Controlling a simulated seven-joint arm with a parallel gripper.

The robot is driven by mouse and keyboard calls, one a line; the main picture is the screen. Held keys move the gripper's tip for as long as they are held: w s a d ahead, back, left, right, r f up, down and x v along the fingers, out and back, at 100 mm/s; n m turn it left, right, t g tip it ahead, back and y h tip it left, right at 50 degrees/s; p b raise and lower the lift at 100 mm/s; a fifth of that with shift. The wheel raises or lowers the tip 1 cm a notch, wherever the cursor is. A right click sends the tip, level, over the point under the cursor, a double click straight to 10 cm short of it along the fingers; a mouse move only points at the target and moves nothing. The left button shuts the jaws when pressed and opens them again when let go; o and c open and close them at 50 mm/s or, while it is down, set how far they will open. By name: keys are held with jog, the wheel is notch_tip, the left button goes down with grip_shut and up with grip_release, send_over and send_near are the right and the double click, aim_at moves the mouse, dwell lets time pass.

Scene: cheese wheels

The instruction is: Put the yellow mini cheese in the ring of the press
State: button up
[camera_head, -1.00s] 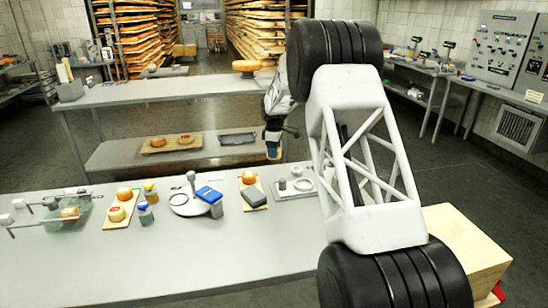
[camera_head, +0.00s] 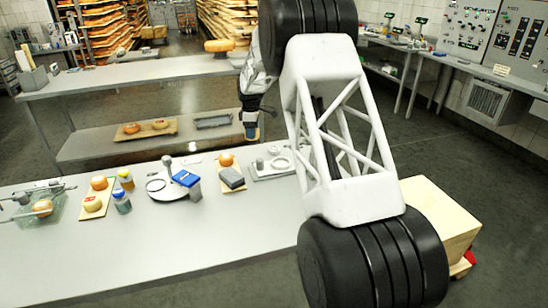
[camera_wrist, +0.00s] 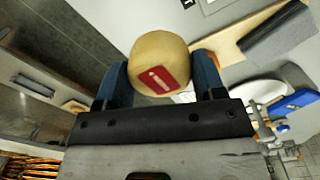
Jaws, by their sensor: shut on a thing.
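My gripper (camera_wrist: 162,78) is shut on a yellow mini cheese (camera_wrist: 150,50) with a red label, held between its two blue fingers in the wrist view. In the head view my gripper (camera_head: 251,132) hangs just behind the far edge of the front table; the held cheese is hard to make out there. A grey tray (camera_head: 256,177) on that table carries a white ring (camera_head: 281,162) and a small grey cylinder. Left of it a round white base (camera_head: 158,194) has a thin ring on it and an upright grey post (camera_head: 167,162). I cannot tell for sure which is the press.
A wooden board with an orange cheese (camera_head: 226,159) and a grey block (camera_head: 232,177) lies between them. The front of the table (camera_head: 150,255) is clear.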

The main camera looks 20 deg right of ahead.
jog(key=s+d+f, duration=0.1)
jog(key=s+d, duration=0.2)
jog(key=s, duration=1)
jog(key=s+d+f, duration=0.1)
jog(key=s+d, duration=0.2)
jog(key=s, duration=1.1)
jog(key=shift+f, duration=0.4)
jog(key=shift+w+d, duration=0.15)
send_over(281, 165)
jog(key=shift+f, duration=0.75)
jog(key=shift+f, duration=0.1)
jog(key=shift+f, duration=1.65)
jog(key=shift+f, duration=0.45)
